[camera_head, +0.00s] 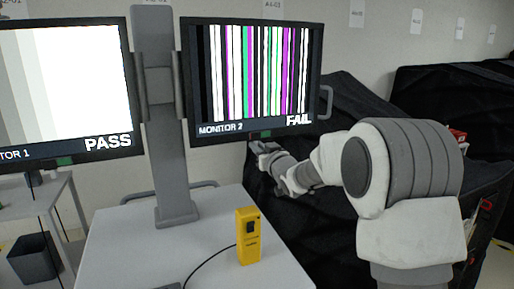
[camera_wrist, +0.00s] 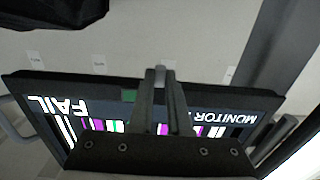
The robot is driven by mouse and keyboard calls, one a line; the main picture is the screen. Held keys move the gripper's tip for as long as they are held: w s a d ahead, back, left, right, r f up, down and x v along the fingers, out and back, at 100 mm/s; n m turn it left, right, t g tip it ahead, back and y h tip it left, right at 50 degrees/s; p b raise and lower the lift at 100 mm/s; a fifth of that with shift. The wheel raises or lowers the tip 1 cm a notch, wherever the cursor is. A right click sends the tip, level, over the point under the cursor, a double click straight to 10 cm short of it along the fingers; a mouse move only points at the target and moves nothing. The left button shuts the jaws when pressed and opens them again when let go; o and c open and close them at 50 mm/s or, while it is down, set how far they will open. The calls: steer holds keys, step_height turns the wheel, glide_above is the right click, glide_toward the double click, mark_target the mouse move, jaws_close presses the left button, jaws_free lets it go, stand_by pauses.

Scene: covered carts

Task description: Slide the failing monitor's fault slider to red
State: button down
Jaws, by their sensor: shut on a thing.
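Monitor 2 (camera_head: 252,75) shows FAIL over coloured vertical stripes. Its lower bezel carries a small green patch (camera_head: 266,134), part of the fault slider; this patch also shows in the wrist view (camera_wrist: 129,95), beside my fingers. My gripper (camera_head: 259,147) is at the lower edge of monitor 2, just under the slider. In the wrist view, where the monitor appears upside down, my gripper (camera_wrist: 161,73) is shut on a small grey piece at the bezel, which looks like the slider knob. The fingers largely hide it. No red is visible on the slider.
Monitor 1 (camera_head: 65,85) shows PASS, with a green patch (camera_head: 64,161) below. A grey post (camera_head: 156,100) stands between the monitors on a light table (camera_head: 120,255). A yellow handheld box (camera_head: 248,237) with a cable stands there. Black covered carts (camera_head: 440,85) fill the right.

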steer(key=shift+w+d, duration=0.35)
steer(key=shift+d, duration=0.5)
steer(key=shift+w+d, duration=0.35)
steer(key=shift+d, duration=0.5)
steer(key=c, duration=0.8)
jaws_free()
steer(key=shift+c, duration=0.2)
steer(key=shift+s, duration=0.1)
steer(key=b+v, duration=0.1)
steer(key=v, duration=1.6)
steer(key=shift+s+d, duration=0.1)
steer(key=shift+d, duration=0.05)
